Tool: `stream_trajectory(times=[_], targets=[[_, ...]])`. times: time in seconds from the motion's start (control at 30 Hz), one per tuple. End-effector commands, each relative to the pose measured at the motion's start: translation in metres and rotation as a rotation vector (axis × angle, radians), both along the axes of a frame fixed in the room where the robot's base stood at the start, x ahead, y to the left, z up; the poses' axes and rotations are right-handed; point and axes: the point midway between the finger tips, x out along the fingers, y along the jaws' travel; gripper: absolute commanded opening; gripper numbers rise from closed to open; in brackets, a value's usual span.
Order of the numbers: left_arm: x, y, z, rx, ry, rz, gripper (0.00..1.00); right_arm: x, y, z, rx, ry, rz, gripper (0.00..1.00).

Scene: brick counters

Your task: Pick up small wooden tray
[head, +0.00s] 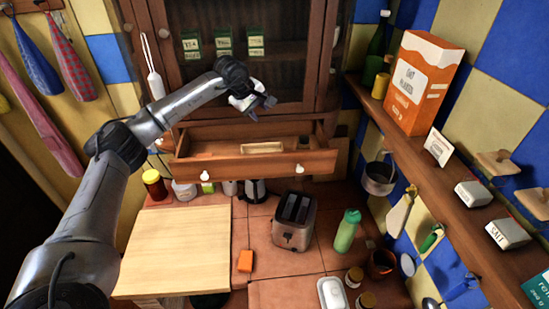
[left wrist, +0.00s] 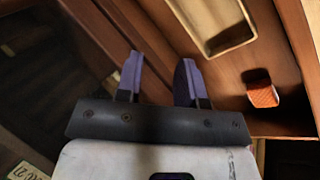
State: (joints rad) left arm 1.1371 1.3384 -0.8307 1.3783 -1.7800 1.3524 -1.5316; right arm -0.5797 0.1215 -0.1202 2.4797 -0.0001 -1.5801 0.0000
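The small wooden tray (head: 262,147) is a pale, shallow, rectangular piece lying in the open drawer (head: 255,165) below the glass cabinet. In the left wrist view the tray (left wrist: 217,24) shows at the top right, partly cut off by the frame edge, with nothing seen in its visible part. My left gripper (head: 262,107) is above the drawer, in front of the cabinet doors. In the left wrist view its two fingers (left wrist: 160,82) are apart with nothing between them, to the left of the tray and not touching it. My right gripper is not in view.
Below are a cutting board (head: 175,245), a toaster (head: 295,220) and a green bottle (head: 346,230). A loaded shelf (head: 440,165) runs along the right wall.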

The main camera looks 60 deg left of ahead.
Motion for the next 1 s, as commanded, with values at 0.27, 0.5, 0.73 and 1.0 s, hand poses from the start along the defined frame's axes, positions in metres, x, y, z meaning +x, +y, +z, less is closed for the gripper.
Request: stream_trajectory(times=[0.27,0.5,0.73,1.0], targets=[[-0.064,0.008,-0.019,0.161,0.443,-0.338,0.35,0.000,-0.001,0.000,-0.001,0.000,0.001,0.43],[-0.070,0.008,-0.023,0.197,0.487,-0.500,0.35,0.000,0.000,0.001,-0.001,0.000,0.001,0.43],[-0.068,0.012,-0.057,0.201,0.489,-0.516,0.35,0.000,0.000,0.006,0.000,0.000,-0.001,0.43],[-0.065,0.015,-0.095,0.200,0.485,-0.515,0.35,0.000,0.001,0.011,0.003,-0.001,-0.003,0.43]])
